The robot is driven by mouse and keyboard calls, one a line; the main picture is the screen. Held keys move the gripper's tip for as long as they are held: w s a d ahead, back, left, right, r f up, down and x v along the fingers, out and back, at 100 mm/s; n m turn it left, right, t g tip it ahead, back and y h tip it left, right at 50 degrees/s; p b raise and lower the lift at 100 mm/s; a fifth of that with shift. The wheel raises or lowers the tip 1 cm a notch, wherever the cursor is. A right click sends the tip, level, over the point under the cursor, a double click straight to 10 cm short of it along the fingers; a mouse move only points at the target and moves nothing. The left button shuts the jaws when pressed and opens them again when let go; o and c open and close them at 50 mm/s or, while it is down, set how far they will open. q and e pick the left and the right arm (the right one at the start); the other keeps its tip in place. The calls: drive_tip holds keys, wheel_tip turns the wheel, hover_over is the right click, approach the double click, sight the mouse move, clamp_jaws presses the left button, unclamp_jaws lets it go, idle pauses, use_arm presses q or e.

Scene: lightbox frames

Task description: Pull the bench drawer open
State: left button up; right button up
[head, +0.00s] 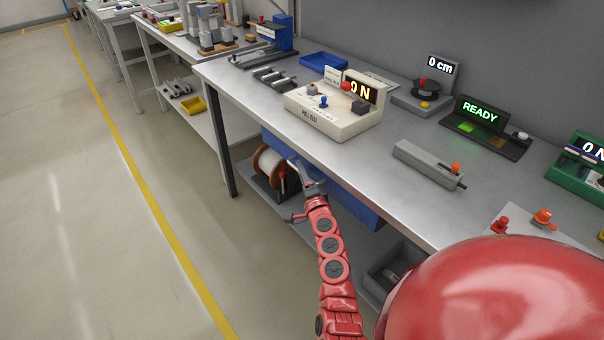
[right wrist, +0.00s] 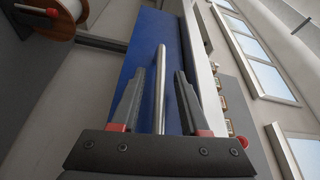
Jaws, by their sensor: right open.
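The bench drawer (head: 358,208) is a blue box under the front edge of the grey bench, partly covered by my right arm. Its blue front (right wrist: 142,48) fills the middle of the right wrist view. A silver bar handle (right wrist: 161,85) runs along that front. My right gripper (head: 306,176) is at the drawer front in the head view. In the right wrist view its two fingers (right wrist: 159,76) are open, one on each side of the handle, with gaps showing. Whether the fingertips reach fully past the bar is hard to tell. My left gripper is not in view.
A wire spool (head: 270,163) stands on the lower shelf left of the drawer, close to my right gripper. A pull-test box (head: 322,122) and a grey fixture (head: 428,163) sit on the bench top (head: 385,205). The floor (head: 90,200) at left is clear.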

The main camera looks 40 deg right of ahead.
drive_tip(key=shift+c, duration=0.2)
clamp_jaws()
idle(1.2)
